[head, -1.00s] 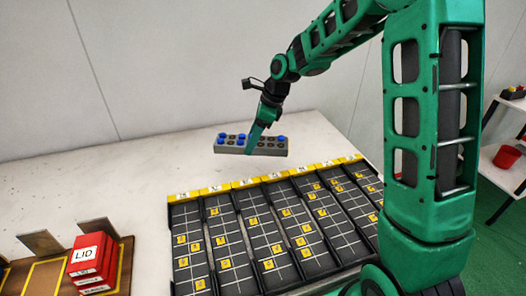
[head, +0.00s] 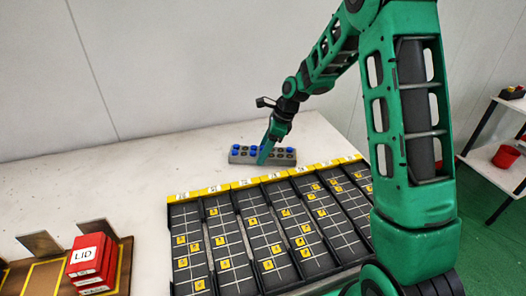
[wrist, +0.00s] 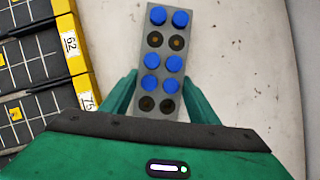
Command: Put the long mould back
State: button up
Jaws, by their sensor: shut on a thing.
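The long mould (head: 284,161) is a grey block with two rows of round holes, several filled with blue pieces and several dark. In the head view it is at the white table's back, behind the black trays. I cannot tell whether it touches the table. In the wrist view the mould (wrist: 164,52) points away from my gripper (wrist: 161,95), with green fingers on both sides. Its near end is partly hidden behind the gripper body.
Black sloped trays (head: 240,262) with yellow number labels stand in front of the mould. A wooden rack with red LID boxes (head: 86,258) is at the lower left. The white table (head: 120,190) is clear on the left. A shelf with a red bucket (head: 506,156) stands far right.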

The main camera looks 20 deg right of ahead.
jog(key=o, duration=1.5)
jog(key=v, duration=1.2)
jog(key=s+d+n+h, duration=0.1)
jog(key=s+d+n, duration=0.3)
jog(key=s, duration=0.9)
jog(key=s+d+r+n+g+h, duration=0.1)
jog(key=s+d+n, duration=0.3)
jog(key=s, duration=0.9)
jog(key=s+d+r+n+h, duration=0.1)
jog(key=s+d+n, duration=0.4)
jog(key=s, duration=0.8)
jog(key=n, duration=0.3)
jog(key=shift+s+g+h, duration=0.3)
jog(key=shift+h, duration=0.1)
